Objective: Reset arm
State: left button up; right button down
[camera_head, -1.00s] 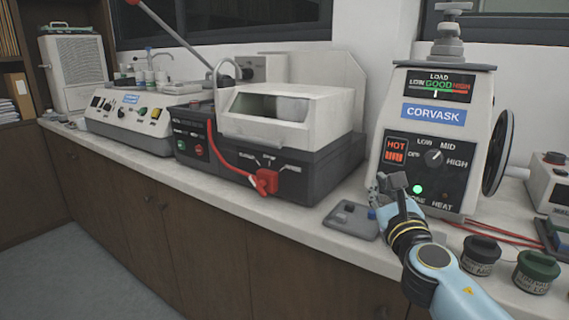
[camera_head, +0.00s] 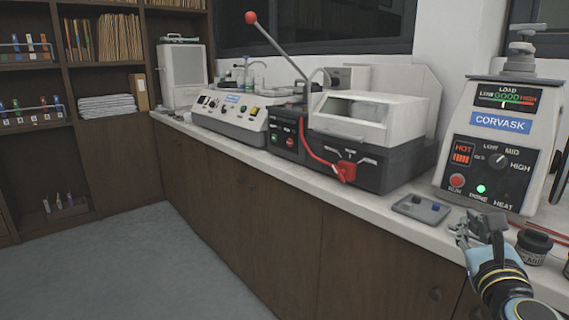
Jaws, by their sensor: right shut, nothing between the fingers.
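My right gripper (camera_head: 478,229) is at the lower right of the head view, in front of the mounting press and near the counter's front edge. It is shut with nothing seen in it. The mounting press (camera_head: 505,140) is a cream machine labelled CORVASK, with a load gauge at GOOD, a lit HOT display, a dial and a lit green lamp. A small grey tray (camera_head: 407,208) with blue pieces on it lies on the counter to the left of the gripper. My left gripper is not in view.
A cutting machine (camera_head: 362,120) with a red-knobbed lever and a red switch stands left of the press. A white control unit (camera_head: 230,120) stands farther left. A dark jar (camera_head: 533,246) is right of the gripper. Shelves (camera_head: 75,65) stand far left. The floor (camera_head: 170,265) is clear.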

jog(key=s+f+m+g+y, duration=0.1)
jog(key=s+f+m+g, duration=0.15)
jog(key=f, duration=0.65)
jog(key=s+f+m+g, duration=0.1)
jog(key=s+f+g, duration=0.15)
jog(key=f, duration=0.65)
jog(key=s+f+m+g+y, duration=0.1)
jog(key=s+f+m+g, duration=0.4)
jog(key=s+f+m, duration=0.95)
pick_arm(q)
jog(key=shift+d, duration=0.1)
pick_arm(e)
jog(key=s+a+f+m+g, duration=0.1)
jog(key=s+f+m+g, duration=0.1)
jog(key=s+f+m, duration=0.4)
jog(key=s+a+f+m+g+y, duration=0.1)
jog(key=s+f+m, duration=0.5)
jog(key=s, duration=0.9)
jog(key=s+a+f+m+g+y, duration=0.1)
jog(key=s+f+m+g, duration=0.3)
jog(key=s, duration=0.7)
notch_tip(320, 180, down, 2)
jog(key=m, duration=0.2)
jog(key=shift+s+m, duration=0.3)
jog(key=shift+m, duration=0.1)
